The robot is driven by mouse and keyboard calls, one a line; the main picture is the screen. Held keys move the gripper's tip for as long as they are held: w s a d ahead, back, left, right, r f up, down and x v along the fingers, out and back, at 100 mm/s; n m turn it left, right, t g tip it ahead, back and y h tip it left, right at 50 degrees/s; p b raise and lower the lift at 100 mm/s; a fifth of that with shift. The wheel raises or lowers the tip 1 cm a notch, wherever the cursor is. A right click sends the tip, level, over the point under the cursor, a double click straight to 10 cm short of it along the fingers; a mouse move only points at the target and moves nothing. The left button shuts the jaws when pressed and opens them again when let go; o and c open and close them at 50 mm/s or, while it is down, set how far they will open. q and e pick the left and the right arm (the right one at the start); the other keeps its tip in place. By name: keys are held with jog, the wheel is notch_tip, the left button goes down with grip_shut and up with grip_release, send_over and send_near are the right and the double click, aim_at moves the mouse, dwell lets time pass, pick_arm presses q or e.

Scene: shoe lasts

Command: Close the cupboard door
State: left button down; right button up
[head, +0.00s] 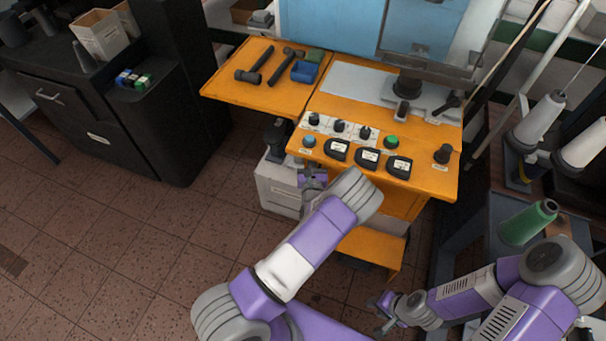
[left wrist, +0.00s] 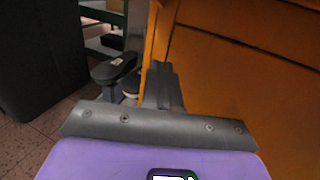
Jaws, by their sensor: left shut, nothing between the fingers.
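The orange workbench (head: 435,180) stands ahead, and an orange panel shows below its top (head: 375,245). I cannot tell for sure which panel is the cupboard door or how far it stands open. In the left wrist view a large orange panel (left wrist: 240,85) fills the right side, with a dark seam across it. My left gripper (head: 313,178) is low at the bench front; its shut, empty fingers (left wrist: 160,82) are close to the panel's left edge. Contact is unclear. My right gripper (head: 380,305) is low at the right, away from the panel; its fingers are too small to read.
A black cabinet (head: 160,110) with a handle stands at the left. A pale box-like unit (head: 280,188) is beside the bench. Hammers (head: 255,65) and a blue tray (head: 304,71) lie on top. Thread cones (head: 540,118) stand at right. Tiled floor (head: 90,245) is clear at left.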

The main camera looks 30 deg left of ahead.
pick_arm(q)
jog(key=s+d+p, duration=0.1)
jog(key=s+p, duration=0.2)
jog(key=s, duration=0.9)
jog(key=shift+s+d, duration=0.15)
jog(key=shift+s, duration=0.05)
